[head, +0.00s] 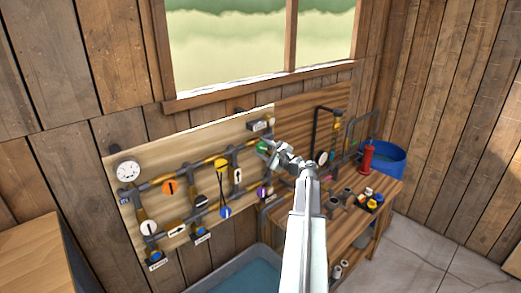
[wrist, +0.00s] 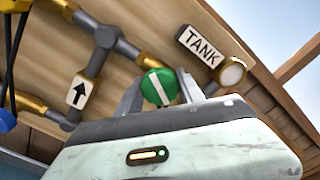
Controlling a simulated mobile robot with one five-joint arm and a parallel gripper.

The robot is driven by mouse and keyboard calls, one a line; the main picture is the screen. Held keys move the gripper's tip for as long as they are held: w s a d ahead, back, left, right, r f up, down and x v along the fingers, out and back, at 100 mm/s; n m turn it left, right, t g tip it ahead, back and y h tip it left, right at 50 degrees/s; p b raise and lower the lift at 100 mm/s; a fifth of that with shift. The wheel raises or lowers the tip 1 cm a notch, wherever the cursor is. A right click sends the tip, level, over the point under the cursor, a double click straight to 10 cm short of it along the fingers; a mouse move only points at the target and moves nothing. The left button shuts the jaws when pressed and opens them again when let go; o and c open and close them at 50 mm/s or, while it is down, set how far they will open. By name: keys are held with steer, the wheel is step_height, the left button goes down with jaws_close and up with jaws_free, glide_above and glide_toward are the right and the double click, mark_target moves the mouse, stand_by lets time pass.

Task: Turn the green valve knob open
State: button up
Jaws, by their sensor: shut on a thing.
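The green valve knob (wrist: 158,87) is a round disc with a white stripe, set on the pipework of the wooden wall panel. In the head view the green knob (head: 262,146) shows at the panel's upper right, partly behind my gripper (head: 266,150). In the wrist view my gripper (wrist: 160,92) has one finger on each side of the knob and is shut on it. The white stripe runs diagonally, from upper left to lower right in the wrist view. The finger contact points are partly hidden.
A TANK sign (wrist: 200,46) and a brass-rimmed white round fitting (wrist: 232,74) are close right of the knob. An orange knob (head: 169,187), a yellow knob (head: 221,165) and a gauge (head: 128,171) share the panel. A workbench (head: 385,207) with parts stands right; a water trough (head: 245,275) lies below.

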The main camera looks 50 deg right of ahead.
steer(key=n, duration=0.5)
steer(key=shift+r+n, duration=0.1)
steer(key=shift+n, duration=0.5)
steer(key=o, duration=1.4)
steer(key=shift+w, duration=0.1)
steer(key=shift+s, duration=0.3)
steer(key=s, duration=0.7)
steer(key=shift+s+a, duration=0.1)
steer(key=shift+a, duration=0.2)
